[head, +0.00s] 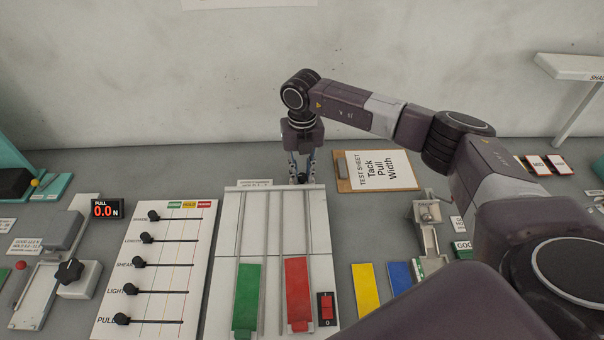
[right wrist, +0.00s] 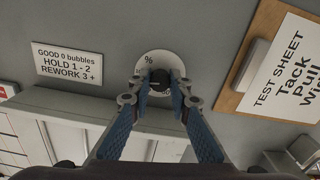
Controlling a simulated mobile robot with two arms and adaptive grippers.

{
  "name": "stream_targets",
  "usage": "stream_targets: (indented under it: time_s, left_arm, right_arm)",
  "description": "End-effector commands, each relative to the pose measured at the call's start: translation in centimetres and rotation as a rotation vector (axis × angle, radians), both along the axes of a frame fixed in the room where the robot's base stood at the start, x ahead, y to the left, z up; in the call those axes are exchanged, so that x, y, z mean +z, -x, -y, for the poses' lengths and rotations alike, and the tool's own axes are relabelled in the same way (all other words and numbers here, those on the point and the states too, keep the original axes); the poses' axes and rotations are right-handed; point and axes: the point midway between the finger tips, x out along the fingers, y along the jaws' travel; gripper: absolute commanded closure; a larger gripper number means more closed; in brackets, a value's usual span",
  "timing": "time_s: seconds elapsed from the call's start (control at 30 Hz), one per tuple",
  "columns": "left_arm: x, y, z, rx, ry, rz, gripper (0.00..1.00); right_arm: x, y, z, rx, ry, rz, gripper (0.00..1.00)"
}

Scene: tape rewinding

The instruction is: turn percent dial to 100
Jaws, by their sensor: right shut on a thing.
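The percent dial is a small black knob (right wrist: 160,80) on a round white plate (right wrist: 152,58) marked with a % sign. My right gripper (right wrist: 159,88) has its two blue fingers around the knob, one on each side, and is shut on it. In the head view my right gripper (head: 301,178) points straight down at the far edge of the white board, and its fingers mostly hide the dial. The scale marks are too small and covered to read the setting. My left gripper is not in view.
A clipboard with a test sheet (head: 379,170) lies just right of the gripper. A white board (head: 275,209) with green and red strips lies in front. A slider panel (head: 155,275) stands left. A small bubble-count sign (right wrist: 68,63) lies left of the dial.

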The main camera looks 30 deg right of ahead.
Motion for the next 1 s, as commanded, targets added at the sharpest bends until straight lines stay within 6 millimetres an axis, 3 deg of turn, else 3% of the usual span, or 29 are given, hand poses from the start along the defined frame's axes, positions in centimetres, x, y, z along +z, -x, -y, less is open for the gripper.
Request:
stream_targets:
  time_s: [0.4, 0.87, 0.9, 1.0]
  left_arm:
    - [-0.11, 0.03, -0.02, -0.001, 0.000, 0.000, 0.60]
    - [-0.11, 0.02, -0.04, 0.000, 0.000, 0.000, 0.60]
    - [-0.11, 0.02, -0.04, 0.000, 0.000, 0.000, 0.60]
    - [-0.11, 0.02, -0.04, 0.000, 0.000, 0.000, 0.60]
  right_arm:
    - [0.00, 0.00, 0.01, -0.154, 0.000, 0.000, 1.00]
    - [0.00, 0.00, 0.00, -0.168, 0.000, 0.000, 1.00]
    - [0.00, 0.00, 0.00, -0.168, 0.000, 0.000, 0.81]
    - [0.00, 0.00, 0.00, -0.167, 0.000, 0.000, 0.70]
